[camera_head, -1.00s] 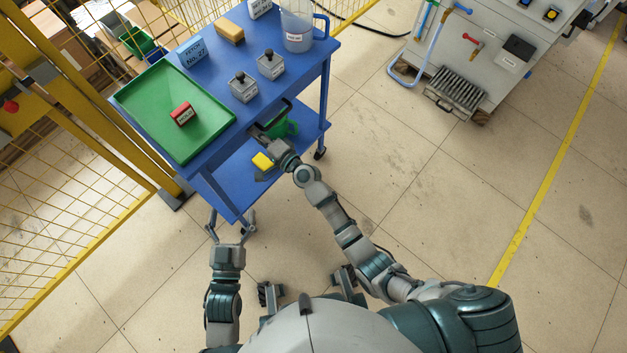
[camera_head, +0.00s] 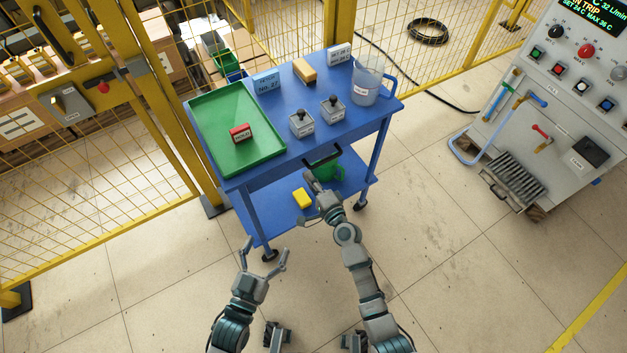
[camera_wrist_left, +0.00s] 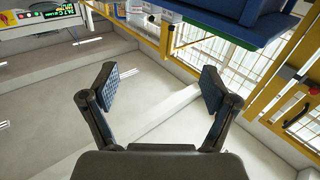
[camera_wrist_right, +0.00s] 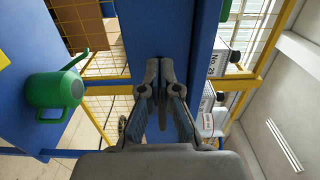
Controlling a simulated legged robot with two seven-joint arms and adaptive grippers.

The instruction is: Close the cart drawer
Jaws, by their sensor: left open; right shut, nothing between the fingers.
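The blue cart (camera_head: 236,208) stands ahead of me in the head view. Its drawer front (camera_head: 287,174) is under the top's near edge, with a dark handle (camera_head: 323,157). How far the drawer stands out is hard to tell. My right gripper (camera_head: 311,176) is shut and empty, just below and left of the handle. In the right wrist view its fingertips (camera_wrist_right: 160,66) are at a blue panel, seemingly touching it. My left gripper (camera_head: 266,247) is open and empty, low in front of the cart's near left corner. The left wrist view shows its spread fingers (camera_wrist_left: 153,88) with nothing between them.
A yellow block (camera_head: 302,198) and green watering can (camera_wrist_right: 55,90) are on the lower shelf.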

